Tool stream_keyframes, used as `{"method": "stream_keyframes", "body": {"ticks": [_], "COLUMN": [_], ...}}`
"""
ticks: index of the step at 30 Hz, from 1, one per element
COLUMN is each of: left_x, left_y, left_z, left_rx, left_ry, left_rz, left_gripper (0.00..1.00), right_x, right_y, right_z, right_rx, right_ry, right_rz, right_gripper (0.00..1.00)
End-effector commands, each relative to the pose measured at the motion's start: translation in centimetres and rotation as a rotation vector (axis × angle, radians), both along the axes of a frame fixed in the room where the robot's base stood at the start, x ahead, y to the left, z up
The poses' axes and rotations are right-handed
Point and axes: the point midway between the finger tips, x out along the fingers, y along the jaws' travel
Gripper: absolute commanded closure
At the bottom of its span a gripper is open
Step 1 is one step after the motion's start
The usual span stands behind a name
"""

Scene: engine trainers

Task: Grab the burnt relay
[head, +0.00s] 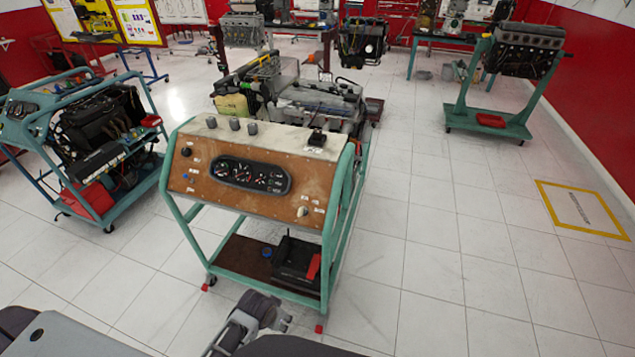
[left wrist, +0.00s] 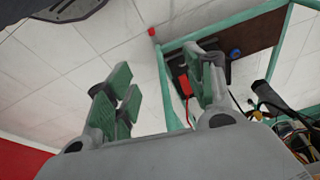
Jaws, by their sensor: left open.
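A small dark block (head: 317,138) sits on the pale top ledge of the engine trainer (head: 245,183), near its right end. Three small grey blocks (head: 234,124) stand in a row at the ledge's left. I cannot tell for sure which of these is the burnt relay; the dark one looks blackest. My left gripper (head: 280,322) is low in front of the trainer, well below the ledge. In the left wrist view its green-padded fingers (left wrist: 166,92) are apart with nothing between them. No relay can be made out in that view. My right gripper is not in view.
The trainer's lower shelf holds a black battery (head: 296,262) with a red part; the battery also shows behind a finger in the left wrist view. Another engine stand (head: 100,150) is at the left. Floor (head: 430,260) to the right is clear.

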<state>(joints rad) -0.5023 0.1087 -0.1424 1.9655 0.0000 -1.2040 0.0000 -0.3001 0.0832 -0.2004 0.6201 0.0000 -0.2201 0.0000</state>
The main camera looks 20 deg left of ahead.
Motion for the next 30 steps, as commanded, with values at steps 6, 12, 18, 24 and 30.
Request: {"method": "stream_keyframes", "body": {"ticks": [6, 12, 18, 24, 30], "left_x": [0.4, 0.1, -0.4, -0.9, -1.3], "left_y": [0.0, 0.2, 0.3, 0.3, 0.4], "left_z": [5.6, 10.4, 13.5, 15.6, 17.0], "left_rx": [-0.001, -0.002, -0.003, -0.003, -0.003], "left_ry": [-0.023, -0.038, -0.049, -0.055, -0.059], "left_rz": [0.003, 0.005, 0.008, 0.008, 0.009], "left_gripper": [0.46, 0.46, 0.46, 0.46, 0.46], "right_x": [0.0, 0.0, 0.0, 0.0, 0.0], "right_y": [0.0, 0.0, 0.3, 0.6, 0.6], "right_z": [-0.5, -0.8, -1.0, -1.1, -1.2], "right_rx": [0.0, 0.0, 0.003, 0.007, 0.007], "right_ry": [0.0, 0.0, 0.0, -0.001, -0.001], "right_rz": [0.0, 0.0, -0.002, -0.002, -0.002], "right_gripper": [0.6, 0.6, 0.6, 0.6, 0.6]}}
